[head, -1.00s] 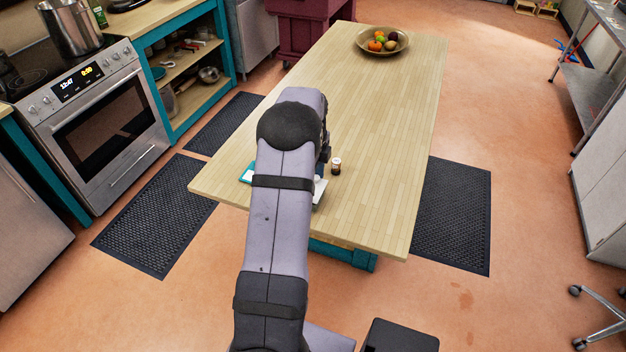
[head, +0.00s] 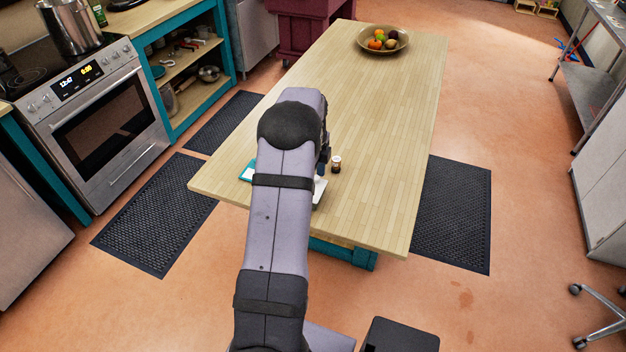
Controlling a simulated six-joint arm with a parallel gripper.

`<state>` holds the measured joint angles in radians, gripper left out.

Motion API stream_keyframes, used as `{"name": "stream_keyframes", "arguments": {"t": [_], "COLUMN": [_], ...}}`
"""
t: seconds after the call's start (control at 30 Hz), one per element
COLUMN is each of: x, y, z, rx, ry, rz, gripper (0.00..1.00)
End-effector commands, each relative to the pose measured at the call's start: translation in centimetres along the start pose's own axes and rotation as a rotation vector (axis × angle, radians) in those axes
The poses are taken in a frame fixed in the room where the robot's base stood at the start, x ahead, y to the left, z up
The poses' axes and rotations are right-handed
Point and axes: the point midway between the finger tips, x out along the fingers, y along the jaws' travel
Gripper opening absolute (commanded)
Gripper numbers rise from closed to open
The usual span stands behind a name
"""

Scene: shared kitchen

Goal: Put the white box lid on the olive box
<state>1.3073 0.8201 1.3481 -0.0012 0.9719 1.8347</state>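My own arm reaches over the near end of the wooden table (head: 385,130) and hides most of what lies there. My gripper is hidden behind the arm, so its fingers and anything between them do not show. A flat white piece (head: 320,191) shows just right of the arm. I cannot tell whether it is the white box lid. No olive box can be made out.
A small dark jar with a white label (head: 336,165) stands right of the arm. A teal-edged item (head: 248,172) lies left of it. A fruit bowl (head: 383,41) is at the far end. The table's middle and right are clear.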

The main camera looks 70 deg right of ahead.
Motion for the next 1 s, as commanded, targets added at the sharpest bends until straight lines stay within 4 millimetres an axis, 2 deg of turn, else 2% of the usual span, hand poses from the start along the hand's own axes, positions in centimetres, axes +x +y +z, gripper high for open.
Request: {"name": "stream_keyframes", "arguments": {"t": [0.27,0.7,1.0], "x": [-1.6,-9.3,-12.6], "y": [-0.1,-0.1,-0.1], "z": [0.0,0.0,0.0], "rx": [0.000,0.000,0.000], "ry": [-0.001,-0.001,0.000], "rz": [-0.004,-0.005,-0.002], "gripper": [0.92,0.92,0.92]}}
